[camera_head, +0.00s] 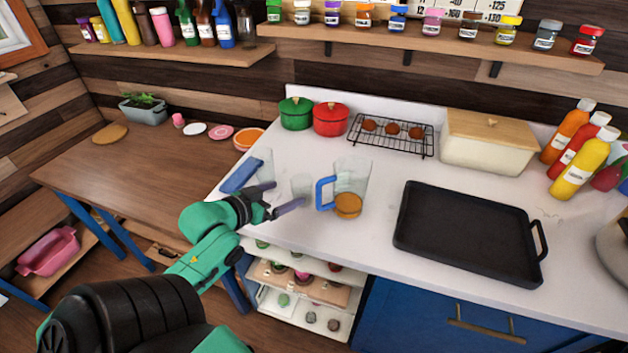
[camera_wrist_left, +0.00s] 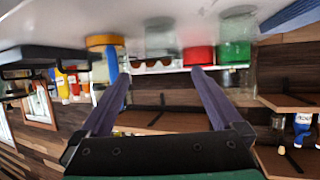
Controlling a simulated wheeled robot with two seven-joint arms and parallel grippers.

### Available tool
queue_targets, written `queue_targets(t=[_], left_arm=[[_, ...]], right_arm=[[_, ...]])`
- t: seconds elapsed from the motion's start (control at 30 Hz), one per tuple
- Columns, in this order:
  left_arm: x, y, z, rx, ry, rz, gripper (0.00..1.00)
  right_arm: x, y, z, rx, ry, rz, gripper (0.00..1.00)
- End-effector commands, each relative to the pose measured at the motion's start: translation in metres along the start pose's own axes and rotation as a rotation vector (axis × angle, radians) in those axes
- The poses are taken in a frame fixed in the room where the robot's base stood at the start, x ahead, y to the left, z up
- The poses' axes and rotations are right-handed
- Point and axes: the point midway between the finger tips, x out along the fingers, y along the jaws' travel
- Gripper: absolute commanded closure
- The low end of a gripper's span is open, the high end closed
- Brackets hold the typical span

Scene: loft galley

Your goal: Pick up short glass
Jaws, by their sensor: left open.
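The short glass (camera_head: 302,187) is a small clear tumbler standing upright on the white counter, left of the clear pitcher with the blue handle (camera_head: 325,193). My left gripper (camera_head: 289,192) is open and empty, low over the counter's front left part, its fingers pointing toward the glass. In the left wrist view, which is upside down, the short glass (camera_wrist_left: 160,36) shows faintly beyond and between the two spread fingers (camera_wrist_left: 161,73). Its outline is hard to see, and I cannot tell whether a finger touches it. My right gripper is in neither view.
A clear vessel with a blue part (camera_head: 242,176) is close left of my gripper. An orange-brown round piece (camera_head: 348,205) is at the pitcher's base. A black tray (camera_head: 468,235) lies to the right. Green (camera_head: 296,114) and red (camera_head: 330,119) pots stand behind.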

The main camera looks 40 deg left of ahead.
Motion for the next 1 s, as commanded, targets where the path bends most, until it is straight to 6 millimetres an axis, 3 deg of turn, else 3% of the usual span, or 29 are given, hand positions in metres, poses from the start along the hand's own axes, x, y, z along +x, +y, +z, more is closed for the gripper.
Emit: queue_targets(t=[0.2, 0.27, 0.37, 0.6, 0.77, 0.97, 1.0], left_arm=[[0.049, -0.001, -0.004, 0.000, 0.003, -0.001, 0.00], [0.063, -0.001, -0.004, 0.002, 0.003, -0.001, 0.00], [0.078, -0.001, -0.002, 0.000, 0.001, -0.002, 0.00], [0.111, -0.005, -0.004, 0.000, 0.001, -0.002, 0.00], [0.134, -0.005, 0.000, 0.002, 0.000, -0.001, 0.00], [0.135, -0.005, 0.002, 0.003, 0.000, -0.001, 0.00], [0.135, -0.005, 0.002, 0.003, 0.000, -0.001, 0.11]], right_arm=[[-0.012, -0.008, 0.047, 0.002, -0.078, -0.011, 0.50], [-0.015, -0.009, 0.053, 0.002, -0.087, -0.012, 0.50], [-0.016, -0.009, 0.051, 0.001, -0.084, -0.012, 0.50], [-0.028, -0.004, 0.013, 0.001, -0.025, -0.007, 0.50], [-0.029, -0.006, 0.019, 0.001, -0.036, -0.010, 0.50], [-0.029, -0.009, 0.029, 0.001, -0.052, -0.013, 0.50], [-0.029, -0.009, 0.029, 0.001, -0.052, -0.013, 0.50]])
